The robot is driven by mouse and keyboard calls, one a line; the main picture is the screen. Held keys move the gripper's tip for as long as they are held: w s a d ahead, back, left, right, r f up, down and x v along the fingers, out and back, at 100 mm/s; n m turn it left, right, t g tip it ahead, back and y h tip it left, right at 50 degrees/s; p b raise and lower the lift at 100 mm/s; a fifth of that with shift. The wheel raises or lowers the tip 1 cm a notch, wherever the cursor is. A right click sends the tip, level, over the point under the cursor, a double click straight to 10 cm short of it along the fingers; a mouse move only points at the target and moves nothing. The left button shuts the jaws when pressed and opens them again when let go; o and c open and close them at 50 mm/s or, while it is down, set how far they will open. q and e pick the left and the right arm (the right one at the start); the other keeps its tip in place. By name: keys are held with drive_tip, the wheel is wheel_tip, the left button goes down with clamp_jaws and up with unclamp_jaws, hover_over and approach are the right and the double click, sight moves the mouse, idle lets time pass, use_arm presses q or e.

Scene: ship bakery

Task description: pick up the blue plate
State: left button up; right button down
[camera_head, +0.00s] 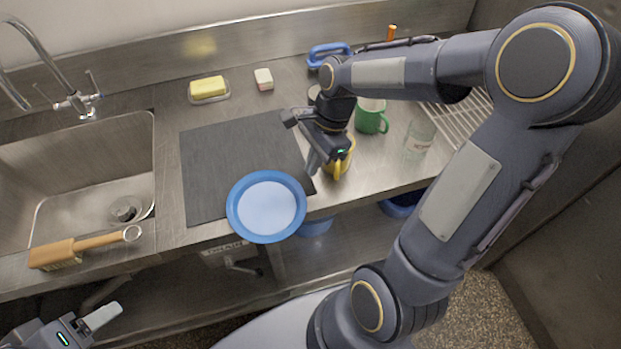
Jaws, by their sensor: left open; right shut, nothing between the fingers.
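The blue plate (236,207), with a pale blue centre, lies face up at the front edge of the counter. It covers the near right corner of the dark mat (225,160) and its near side sticks out past the edge. My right gripper (313,163) is shut and empty, just beyond and to the right of the plate, beside a yellow mug (341,166) that it partly hides. I cannot tell whether it touches the mug. My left gripper (104,316) is at the bottom left, low in front of the counter, open and well apart from the plate; only part of it shows.
A sink (75,165) is on the left, with a wooden brush (80,249) on its front edge. A yellow sponge (208,88) and a small white-and-pink block (264,79) lie behind the mat. A green mug (371,117), a glass (419,137) and a wire rack (465,113) stand right.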

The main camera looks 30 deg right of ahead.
sight(290, 196)
drive_tip(key=x, duration=0.5)
drive_tip(key=shift+f, duration=0.3)
drive_tip(key=a, duration=0.3)
drive_tip(key=shift+w+a, duration=0.1)
drive_tip(key=shift+a, duration=0.25)
drive_tip(key=shift+r, duration=0.1)
